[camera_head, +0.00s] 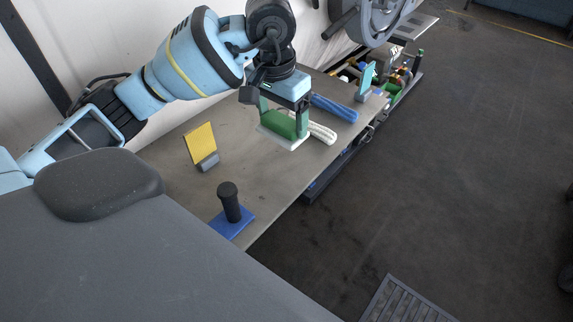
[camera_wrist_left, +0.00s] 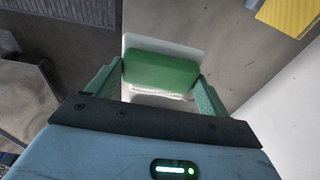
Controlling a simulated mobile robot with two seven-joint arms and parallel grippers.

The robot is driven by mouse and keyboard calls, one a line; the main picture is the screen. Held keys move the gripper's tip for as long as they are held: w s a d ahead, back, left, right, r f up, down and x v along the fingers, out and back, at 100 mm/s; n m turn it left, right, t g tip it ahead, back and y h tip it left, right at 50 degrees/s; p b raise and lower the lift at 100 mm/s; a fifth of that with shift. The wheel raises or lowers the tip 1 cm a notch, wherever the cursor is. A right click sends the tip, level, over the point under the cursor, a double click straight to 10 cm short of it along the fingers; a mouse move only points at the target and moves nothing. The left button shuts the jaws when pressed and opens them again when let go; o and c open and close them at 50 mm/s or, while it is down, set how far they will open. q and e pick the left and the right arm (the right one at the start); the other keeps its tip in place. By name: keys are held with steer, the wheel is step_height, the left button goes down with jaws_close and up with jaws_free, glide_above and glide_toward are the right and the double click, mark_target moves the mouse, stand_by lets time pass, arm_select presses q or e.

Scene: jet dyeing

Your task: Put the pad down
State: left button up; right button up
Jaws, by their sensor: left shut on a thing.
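The pad (camera_head: 283,124) has a green block on top and a white plate below. My left gripper (camera_head: 284,118) comes down from above and is shut on the green block, one finger on each side. In the left wrist view the green block (camera_wrist_left: 160,70) lies between the two green fingers, with its white plate (camera_wrist_left: 165,43) showing around it. The pad is over the grey table (camera_head: 262,178), near its middle. I cannot tell whether its underside touches the table. My right gripper is not in view.
White (camera_head: 322,133) and blue (camera_head: 335,108) rolls lie just beyond the pad. A yellow card (camera_head: 200,142) stands nearer, left. A black-handled tool with a blue base (camera_head: 232,224) is near the front edge. A teal card (camera_head: 366,78) stands at the far end. Bare tabletop lies between pad and tool.

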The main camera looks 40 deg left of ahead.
arm_select(q)
steer(key=shift+w+a+r, duration=0.1)
steer(key=shift+r, duration=0.05)
steer(key=shift+f, duration=5)
steer(key=shift+f, duration=0.15)
steer(key=o, duration=0.9)
steer(key=shift+c, duration=0.2)
steer(key=r, duration=0.4)
steer(key=s+r, duration=0.1)
steer(key=r, duration=0.7)
steer(key=shift+s+r, duration=0.15)
steer(key=shift+s, duration=0.1)
